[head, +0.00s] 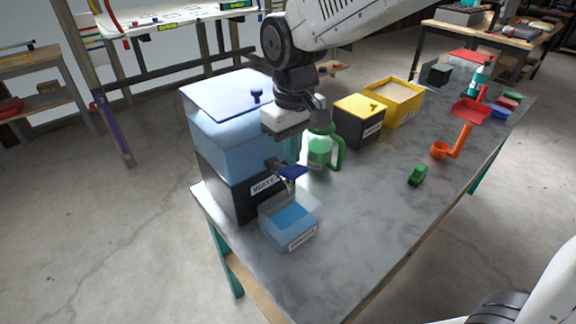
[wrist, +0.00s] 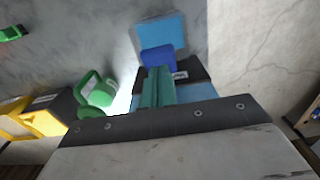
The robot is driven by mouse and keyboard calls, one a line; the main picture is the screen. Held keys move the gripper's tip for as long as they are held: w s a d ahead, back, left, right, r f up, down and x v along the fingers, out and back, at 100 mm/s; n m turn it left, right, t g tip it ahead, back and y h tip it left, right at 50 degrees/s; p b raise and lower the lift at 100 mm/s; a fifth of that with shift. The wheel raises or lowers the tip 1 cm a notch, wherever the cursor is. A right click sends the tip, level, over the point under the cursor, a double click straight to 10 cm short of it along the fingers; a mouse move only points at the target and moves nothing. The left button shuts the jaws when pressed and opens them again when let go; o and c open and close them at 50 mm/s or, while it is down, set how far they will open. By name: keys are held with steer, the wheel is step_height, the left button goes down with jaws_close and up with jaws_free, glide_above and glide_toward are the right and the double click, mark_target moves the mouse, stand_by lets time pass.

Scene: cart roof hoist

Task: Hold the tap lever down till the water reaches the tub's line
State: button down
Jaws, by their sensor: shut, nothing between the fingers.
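The water tank (head: 222,150) is a clear box of blue water on a black base labelled WATER, with a tap low on its front. The tap's dark blue lever (head: 292,171) also shows in the wrist view (wrist: 157,57). A clear tub (head: 268,222) stands below the tap, holding blue water with bare wall above it; I cannot make out its line. The tub also shows in the wrist view (wrist: 176,22). My gripper (head: 292,156) is shut and empty. Its teal fingertips (wrist: 160,70) are right over the lever; I cannot tell whether they touch it.
A green watering can (head: 319,151) stands close to the right of my gripper. Behind it are a black box with a yellow lid (head: 358,130) and a yellow bin (head: 407,106). A small green toy car (head: 417,175) and an orange scoop (head: 440,150) lie further right. The front middle tabletop is clear.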

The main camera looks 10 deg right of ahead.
mark_target(293, 168)
steer(key=shift+f, duration=0.1)
steer(key=shift+f, duration=2.1)
steer(key=shift+r, duration=0.15)
stand_by(4.2)
steer(key=shift+r, duration=2.05)
step_height(293, 168, up, 6)
